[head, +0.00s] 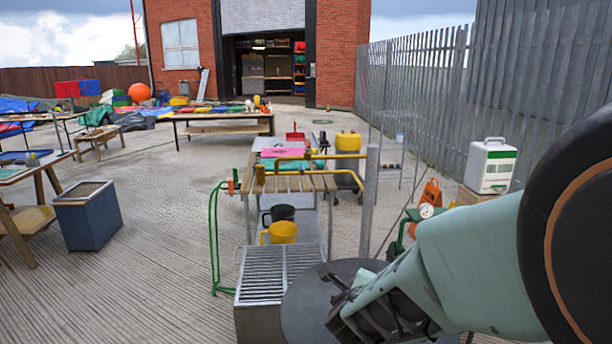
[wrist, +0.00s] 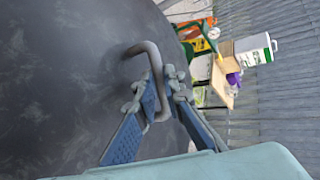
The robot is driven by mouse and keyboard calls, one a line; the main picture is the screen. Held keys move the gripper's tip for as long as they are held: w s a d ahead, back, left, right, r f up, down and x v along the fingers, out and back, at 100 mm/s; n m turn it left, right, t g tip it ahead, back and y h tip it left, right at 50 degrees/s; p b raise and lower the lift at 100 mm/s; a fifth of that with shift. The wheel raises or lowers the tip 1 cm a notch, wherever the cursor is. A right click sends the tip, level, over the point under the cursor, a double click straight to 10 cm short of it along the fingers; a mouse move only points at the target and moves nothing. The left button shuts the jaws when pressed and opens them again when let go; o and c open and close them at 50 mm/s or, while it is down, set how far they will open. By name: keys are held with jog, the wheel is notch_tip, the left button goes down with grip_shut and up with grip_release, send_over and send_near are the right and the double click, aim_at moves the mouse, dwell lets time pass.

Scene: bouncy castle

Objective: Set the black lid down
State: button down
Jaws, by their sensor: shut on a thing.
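The black lid (head: 303,302) is a large, dark round disc at the bottom middle of the head view, partly hidden by my gripper and arm. In the wrist view the lid (wrist: 65,75) fills the left side, with a bent grey bar handle (wrist: 155,65) standing out from its face. My gripper (head: 340,285) is shut on this handle; its blue-padded fingers (wrist: 163,95) sit either side of the bar in the wrist view. In the head view the lid overlaps the right part of a metal grate (head: 275,268). I cannot tell whether they touch.
A blue bin (head: 88,214) stands farther left. Paved ground between is clear.

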notch_tip(320, 180, up, 15)
jog(key=p, duration=1.3)
jog(key=shift+a, duration=0.1)
